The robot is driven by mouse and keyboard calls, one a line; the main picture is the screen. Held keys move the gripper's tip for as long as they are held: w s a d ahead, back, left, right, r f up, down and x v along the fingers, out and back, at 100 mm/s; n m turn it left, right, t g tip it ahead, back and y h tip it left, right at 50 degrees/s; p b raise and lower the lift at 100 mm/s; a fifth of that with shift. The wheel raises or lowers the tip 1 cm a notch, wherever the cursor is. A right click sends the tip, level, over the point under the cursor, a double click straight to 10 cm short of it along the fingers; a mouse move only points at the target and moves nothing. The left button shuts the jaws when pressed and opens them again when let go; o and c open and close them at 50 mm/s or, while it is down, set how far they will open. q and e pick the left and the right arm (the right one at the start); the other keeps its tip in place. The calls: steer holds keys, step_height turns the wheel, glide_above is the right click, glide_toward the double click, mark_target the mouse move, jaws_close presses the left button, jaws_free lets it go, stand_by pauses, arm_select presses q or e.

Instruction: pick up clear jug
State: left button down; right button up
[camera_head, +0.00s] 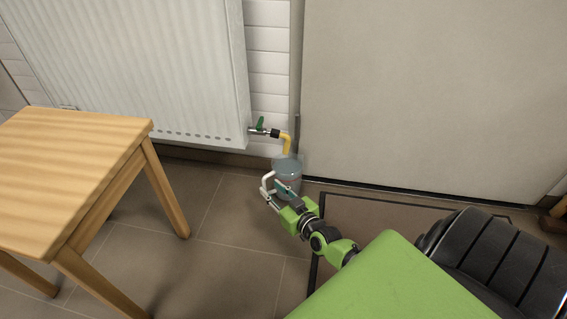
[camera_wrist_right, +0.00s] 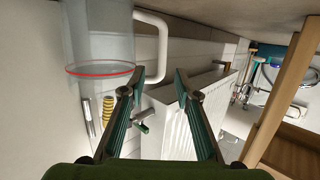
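The clear jug (camera_head: 289,165) is below the yellow pipe end, near the wall, with its white handle (camera_head: 265,184) toward the left. In the right wrist view, the jug (camera_wrist_right: 100,45) fills the upper left, with a red line around it; its white handle (camera_wrist_right: 162,45) also shows. My right gripper (camera_head: 277,190) is at the jug's near side, by the handle. In the wrist view, the right gripper (camera_wrist_right: 159,77) is open, with the handle's near end at the gap between the fingertips. Contact cannot be told. My left gripper is not in view.
A yellow pipe (camera_head: 287,142) with a green-handled valve (camera_head: 260,124) is above the jug. A white radiator (camera_head: 130,60) hangs on the wall at left. A wooden table (camera_head: 70,160) stands at left. A large grey panel (camera_head: 430,90) is behind at right. Tiled floor lies between.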

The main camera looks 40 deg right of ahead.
mark_target(265, 183)
steer(key=b+x, duration=0.2)
steer(key=x, duration=0.1)
steer(key=b+x, duration=0.2)
steer(key=shift+a+f, duration=0.15)
steer(key=shift+f, duration=0.15)
steer(key=shift+w+r, duration=0.1)
steer(key=shift+w, duration=0.2)
steer(key=shift+c, duration=0.3)
jaws_close()
steer(key=shift+r, duration=0.25)
